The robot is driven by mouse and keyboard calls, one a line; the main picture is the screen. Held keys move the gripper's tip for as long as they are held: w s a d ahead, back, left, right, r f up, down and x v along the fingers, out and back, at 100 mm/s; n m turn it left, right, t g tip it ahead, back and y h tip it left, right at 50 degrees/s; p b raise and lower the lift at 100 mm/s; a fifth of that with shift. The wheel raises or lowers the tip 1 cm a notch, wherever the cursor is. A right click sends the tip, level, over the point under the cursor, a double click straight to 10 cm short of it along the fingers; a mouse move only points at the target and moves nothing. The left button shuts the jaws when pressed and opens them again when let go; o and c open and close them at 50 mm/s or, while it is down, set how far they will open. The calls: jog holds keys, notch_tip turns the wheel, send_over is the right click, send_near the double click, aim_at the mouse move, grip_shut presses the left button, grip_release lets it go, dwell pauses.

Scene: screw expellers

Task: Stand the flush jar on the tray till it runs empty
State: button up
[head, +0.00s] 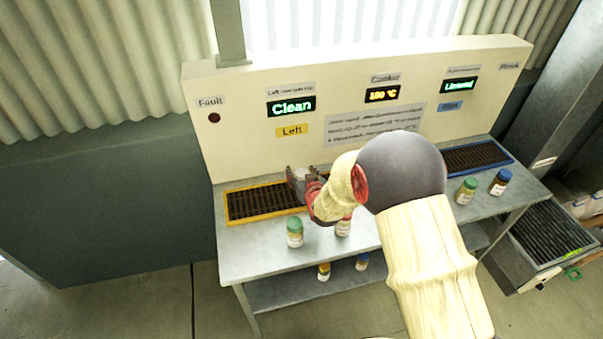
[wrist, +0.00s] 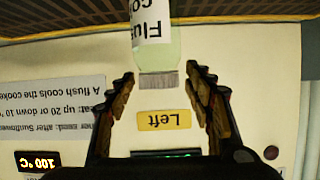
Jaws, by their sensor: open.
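The flush jar (wrist: 157,52), pale green with a white label and a grey ribbed end, shows in the wrist view, which is upside down. Its label reads the same way up as the panel, so it looks upright, ribbed end up. Its lower end is cut off by the frame, so I cannot tell whether it rests on the grille. My gripper (wrist: 162,80) is open, one finger each side of the ribbed end, with gaps on both sides. In the head view my gripper (head: 303,180) is at the yellow-rimmed tray's (head: 232,219) right end.
A panel (head: 240,120) stands behind, with "Clean" and "Linseed" displays. A green-capped jar (head: 295,233) and another jar (head: 343,227) stand at the bench front. Two more jars (head: 466,191) stand near the blue-rimmed tray (head: 512,160). My arm hides the middle of the bench.

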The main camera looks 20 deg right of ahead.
jog(key=shift+r, duration=0.2)
jog(key=p+v, duration=0.3)
jog(key=v, duration=0.9)
jog(key=s+r+g, duration=0.4)
jog(key=s+r, duration=0.4)
jog(key=r, duration=0.5)
jog(key=s+r+g, duration=0.2)
jog(key=s+r, duration=0.1)
jog(key=s, duration=0.8)
jog(key=s+r+g, duration=0.2)
jog(key=s+r, duration=0.2)
jog(key=s, duration=0.7)
jog(key=shift+a+r, duration=0.25)
jog(key=shift+a, duration=0.05)
